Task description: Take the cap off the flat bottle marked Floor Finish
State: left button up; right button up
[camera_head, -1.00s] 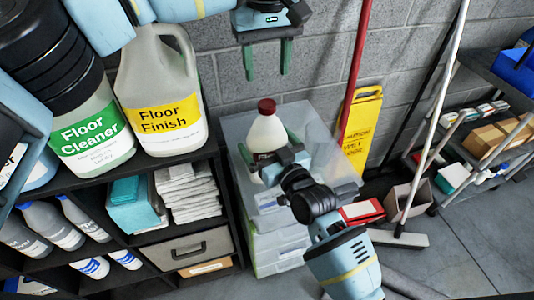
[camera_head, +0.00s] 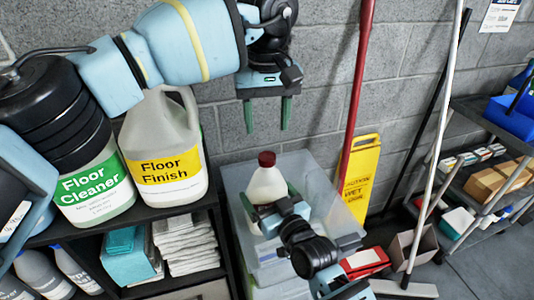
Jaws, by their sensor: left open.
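A white bottle with a dark red cap (camera_head: 267,159) stands over the clear plastic bin in the middle. The cap is on the bottle (camera_head: 267,187); its lower body and label are mostly hidden by my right gripper. My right gripper (camera_head: 266,205) comes from below, its green fingers closed on both sides of the bottle's body. My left gripper (camera_head: 267,115) points down with its green fingers apart and empty, a little above the cap in the picture. A large jug (camera_head: 165,172) with a yellow Floor Finish label stands on the shelf at left.
A Floor Cleaner jug (camera_head: 92,195) stands on the black shelf (camera_head: 150,212) at left. The clear bin (camera_head: 240,178) is beside the shelf. A red pole (camera_head: 358,80), a yellow wet-floor sign (camera_head: 361,175) and a white pole (camera_head: 440,130) stand to the right.

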aim_at(267, 156)
pick_arm(q)
jog(key=m, duration=0.7)
jog(key=shift+m, duration=0.3)
jog(key=shift+f, duration=0.1)
jog(key=shift+f, duration=3.9)
